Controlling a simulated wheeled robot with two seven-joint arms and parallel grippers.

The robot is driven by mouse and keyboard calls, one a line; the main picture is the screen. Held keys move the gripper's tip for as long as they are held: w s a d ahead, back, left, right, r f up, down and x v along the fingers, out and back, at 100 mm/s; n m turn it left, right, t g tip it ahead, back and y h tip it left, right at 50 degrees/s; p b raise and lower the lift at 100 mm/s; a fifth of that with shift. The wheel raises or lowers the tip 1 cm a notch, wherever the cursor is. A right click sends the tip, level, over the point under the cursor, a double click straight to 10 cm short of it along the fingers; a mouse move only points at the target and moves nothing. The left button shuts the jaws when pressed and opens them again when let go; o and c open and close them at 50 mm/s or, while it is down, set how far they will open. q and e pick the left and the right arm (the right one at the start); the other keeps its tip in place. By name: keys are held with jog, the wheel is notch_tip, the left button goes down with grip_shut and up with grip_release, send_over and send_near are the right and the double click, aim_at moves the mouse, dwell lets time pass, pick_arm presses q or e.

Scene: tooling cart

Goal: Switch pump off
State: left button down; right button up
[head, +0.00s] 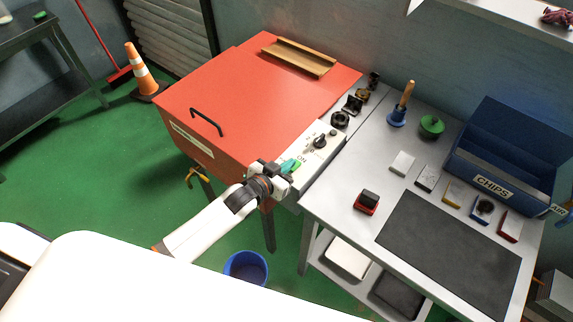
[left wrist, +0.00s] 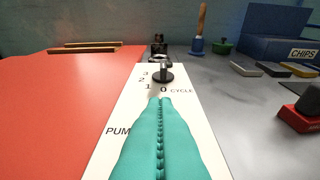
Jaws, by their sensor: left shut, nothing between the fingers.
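The white control panel (head: 312,158) runs along the right side of the red cabinet. In the left wrist view the panel (left wrist: 142,98) carries the lettering "PUMP", partly covered by my fingers. A black rotary knob (left wrist: 163,75) marked "CYCLE" stands farther along it, with numbers beside it; the knob also shows in the head view (head: 320,142). My left gripper (head: 292,166) is over the near end of the panel. Its teal fingers (left wrist: 163,101) are shut and empty. They hide the pump control, so its position cannot be told. My right gripper is not in view.
The red cabinet (head: 240,95) with a black handle lies left of the panel. The grey table (head: 375,165) on the right holds a dark mat (head: 450,255), a red-and-black block (head: 367,202) and a blue CHIPS bin (head: 510,150). Black fittings stand behind the knob.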

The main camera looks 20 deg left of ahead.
pick_arm(q)
jog(key=r+p, duration=0.2)
jog(key=r, duration=0.1)
jog(key=r+p, duration=0.1)
jog(key=p, duration=0.1)
jog(key=shift+w+d+r, duration=0.1)
jog(key=shift+w+r, duration=0.1)
jog(key=shift+w, duration=0.15)
jog(key=b+v, duration=0.3)
jog(key=v, duration=0.7)
jog(key=shift+r, duration=0.2)
jog(key=shift+w, duration=0.15)
jog(key=g+b, duration=0.1)
jog(key=b, duration=0.7)
jog(key=shift+w+f+b, duration=0.1)
jog(key=shift+f+b, duration=0.2)
jog(key=shift+b, duration=0.1)
jog(key=shift+w, duration=0.15)
